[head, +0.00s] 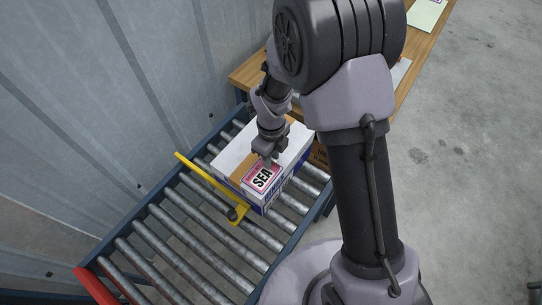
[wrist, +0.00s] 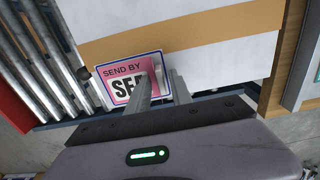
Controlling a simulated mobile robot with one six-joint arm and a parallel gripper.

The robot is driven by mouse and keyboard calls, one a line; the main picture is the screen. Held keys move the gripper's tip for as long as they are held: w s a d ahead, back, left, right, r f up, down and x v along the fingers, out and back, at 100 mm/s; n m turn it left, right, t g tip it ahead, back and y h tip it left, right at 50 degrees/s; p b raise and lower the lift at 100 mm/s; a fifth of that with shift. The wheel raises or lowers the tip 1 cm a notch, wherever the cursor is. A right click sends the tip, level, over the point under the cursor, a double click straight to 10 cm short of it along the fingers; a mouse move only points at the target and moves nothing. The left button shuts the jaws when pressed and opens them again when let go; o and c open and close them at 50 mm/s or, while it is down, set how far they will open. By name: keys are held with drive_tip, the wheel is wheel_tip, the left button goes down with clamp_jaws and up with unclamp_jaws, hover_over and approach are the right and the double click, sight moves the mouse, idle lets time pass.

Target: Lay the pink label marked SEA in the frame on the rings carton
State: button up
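The pink label (head: 261,179) marked SEA lies over the near end of the top of the rings carton (head: 233,158). In the wrist view the label (wrist: 121,74) reads SEND BY, with its last big letter hidden by a finger. A blue outline, seemingly the frame (wrist: 97,88), shows around the label's edges. My gripper (head: 270,160) points down at the label, at its far side in the head view. In the wrist view the fingers of my gripper (wrist: 161,82) stand slightly apart over the label's right part. Whether they pinch a piece of it is unclear.
The carton sits on a roller conveyor (head: 172,225) with a yellow bar (head: 205,175) across it beside the carton. A ribbed metal wall (head: 90,90) stands at left. A wooden table (head: 425,45) is behind, with a pale green sheet (head: 427,14) on it.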

drive_tip(key=s+d+r+n+t+p, duration=0.1)
drive_tip(key=r+n, duration=0.1)
drive_tip(key=r, duration=0.6)
drive_tip(key=s+d+r+n+y+p, duration=0.1)
drive_tip(key=s+d+r+n, duration=0.15)
drive_tip(key=r, duration=0.55)
drive_tip(key=s+d+r+n+t+p, duration=0.1)
drive_tip(key=r+n+p, duration=0.15)
drive_tip(key=r, duration=0.65)
drive_tip(key=s+d+r+n+t, duration=0.2)
drive_tip(key=s+r+n, duration=0.2)
drive_tip(key=s+n, duration=0.2)
drive_tip(key=s+d+r+n+t+y+b, duration=0.1)
drive_tip(key=s+d+r+n, duration=0.1)
drive_tip(key=s+n, duration=0.4)
drive_tip(key=shift+s+r+n+t, duration=0.4)
drive_tip(key=shift+r+n, duration=0.5)
drive_tip(key=shift+n, duration=0.2)
